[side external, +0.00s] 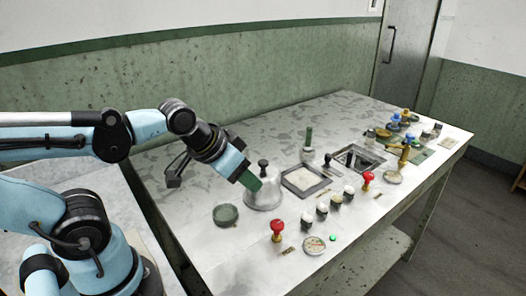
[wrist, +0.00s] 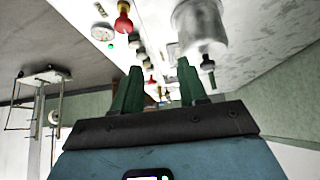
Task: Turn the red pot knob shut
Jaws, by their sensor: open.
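Two red knobs on brass-coloured stems stand on the table. The nearer red knob (side external: 277,226) is beside a round dial at the front edge, and the other red knob (side external: 367,177) is farther right. I cannot tell which is the pot knob. In the wrist view, one red knob (wrist: 123,22) shows large at upper left, beyond my fingers. My gripper (side external: 250,182) has green fingers and hangs above the table, close to a pale bell-shaped cover. The fingers (wrist: 160,90) are apart with nothing between them. My gripper is clear of both red knobs.
The pale bell-shaped cover (side external: 262,195) with a black knob stands by my fingers. Around lie a dark green round dish (side external: 226,214), a dial (side external: 314,245), several small jars (side external: 322,208) and a framed tray (side external: 305,180).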

